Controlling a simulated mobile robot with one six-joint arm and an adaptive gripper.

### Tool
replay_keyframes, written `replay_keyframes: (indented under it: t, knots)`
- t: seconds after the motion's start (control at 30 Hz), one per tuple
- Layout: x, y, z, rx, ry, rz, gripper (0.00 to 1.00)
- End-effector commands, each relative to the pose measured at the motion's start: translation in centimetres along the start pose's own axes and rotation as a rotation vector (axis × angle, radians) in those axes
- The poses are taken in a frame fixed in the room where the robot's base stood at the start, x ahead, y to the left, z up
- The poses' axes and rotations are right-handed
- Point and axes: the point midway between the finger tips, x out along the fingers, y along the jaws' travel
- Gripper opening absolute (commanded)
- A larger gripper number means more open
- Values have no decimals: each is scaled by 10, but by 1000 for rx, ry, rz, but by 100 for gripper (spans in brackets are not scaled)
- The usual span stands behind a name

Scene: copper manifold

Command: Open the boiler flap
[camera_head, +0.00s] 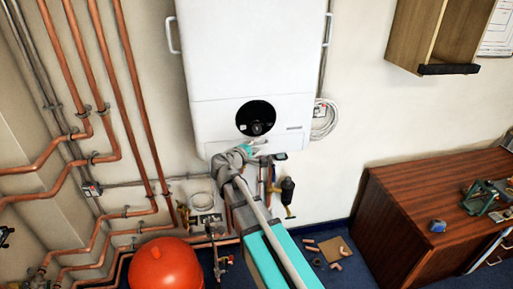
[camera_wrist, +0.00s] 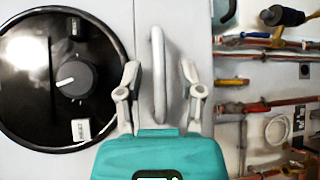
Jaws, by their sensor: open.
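The white boiler (camera_head: 250,60) hangs on the wall. Its lower front carries a black round control panel (camera_head: 256,118), which fills the left of the wrist view (camera_wrist: 30,110) with a grey knob (camera_wrist: 74,81). A pale bar-shaped handle (camera_wrist: 158,70) stands beside the panel in the wrist view. My gripper (camera_wrist: 160,68) is open, with one finger on each side of the handle and visible gaps between. In the head view my gripper (camera_head: 254,148) is at the boiler's lower edge, under the panel. The front looks shut. The handle is hidden there.
Copper pipes (camera_head: 130,90) run down the left wall. A red-orange vessel (camera_head: 166,265) stands at lower left. Pipes and valves (camera_wrist: 265,105) sit below the boiler. A wooden cabinet (camera_head: 400,200) stands at right, and an open wall box (camera_head: 430,35) hangs above it.

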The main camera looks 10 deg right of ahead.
Motion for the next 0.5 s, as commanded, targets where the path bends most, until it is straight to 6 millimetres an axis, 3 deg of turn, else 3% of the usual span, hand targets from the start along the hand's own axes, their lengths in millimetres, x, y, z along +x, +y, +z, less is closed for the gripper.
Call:
replay_keyframes:
  t: [0.33, 0.5]
  knots:
    - [2, 0, 0, 0, 0, 0, 47]
    - [2, 0, 0, 0, 0, 0, 15]
